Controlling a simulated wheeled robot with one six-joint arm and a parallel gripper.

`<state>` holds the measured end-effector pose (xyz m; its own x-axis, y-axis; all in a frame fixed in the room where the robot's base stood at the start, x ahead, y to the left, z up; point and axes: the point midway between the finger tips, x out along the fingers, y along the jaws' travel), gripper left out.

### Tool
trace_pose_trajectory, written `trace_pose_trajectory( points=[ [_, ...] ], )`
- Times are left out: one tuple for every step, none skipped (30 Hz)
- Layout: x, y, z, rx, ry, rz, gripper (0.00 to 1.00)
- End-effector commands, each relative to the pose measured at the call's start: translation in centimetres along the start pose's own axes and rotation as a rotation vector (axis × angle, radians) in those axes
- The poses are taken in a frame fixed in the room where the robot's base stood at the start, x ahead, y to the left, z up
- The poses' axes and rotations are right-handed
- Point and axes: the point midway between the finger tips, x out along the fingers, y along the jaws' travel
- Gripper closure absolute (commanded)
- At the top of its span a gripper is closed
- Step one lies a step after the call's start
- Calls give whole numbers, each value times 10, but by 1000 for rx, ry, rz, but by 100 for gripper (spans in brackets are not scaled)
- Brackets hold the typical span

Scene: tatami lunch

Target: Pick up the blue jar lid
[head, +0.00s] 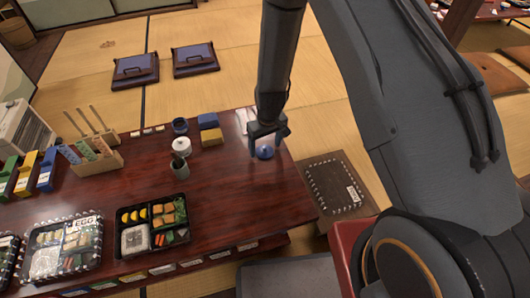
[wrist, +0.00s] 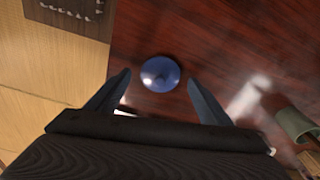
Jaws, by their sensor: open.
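The blue jar lid (head: 265,152) lies on the dark red wooden table (head: 240,190), near its right end. My gripper (head: 268,140) points down over the lid and is open. In the wrist view its two fingers (wrist: 158,80) stand apart, one on each side of the lid, with nothing between them held. I cannot tell the exact height of the fingertips above the table.
A white jar (head: 182,146), a dark blue round container (head: 180,126), a yellow box (head: 212,137) and a grey-green cup (head: 181,166) stand left of my gripper. A bento box (head: 127,253) lies at the front left.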

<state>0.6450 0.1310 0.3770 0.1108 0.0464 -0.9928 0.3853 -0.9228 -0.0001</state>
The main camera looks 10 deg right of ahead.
Motion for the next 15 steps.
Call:
trace_pose_trajectory(
  points=[
    [7,0,1,0,-1,0,26],
    [8,0,1,0,-1,0,26],
    [9,0,0,0,-1,0,26],
    [9,0,0,-1,0,0,26],
    [9,0,0,-1,0,0,26],
    [8,0,0,-1,0,0,26],
    [8,0,0,-1,0,0,26],
    [8,0,0,-1,0,0,26],
    [8,0,0,-1,0,0,30],
    [8,0,0,-1,0,0,35],
    [8,0,0,-1,0,0,40],
    [8,0,0,-1,0,0,47],
    [8,0,0,-1,0,0,52],
    [8,0,0,-1,0,0,57],
    [8,0,0,-1,0,0,63]
  ],
)
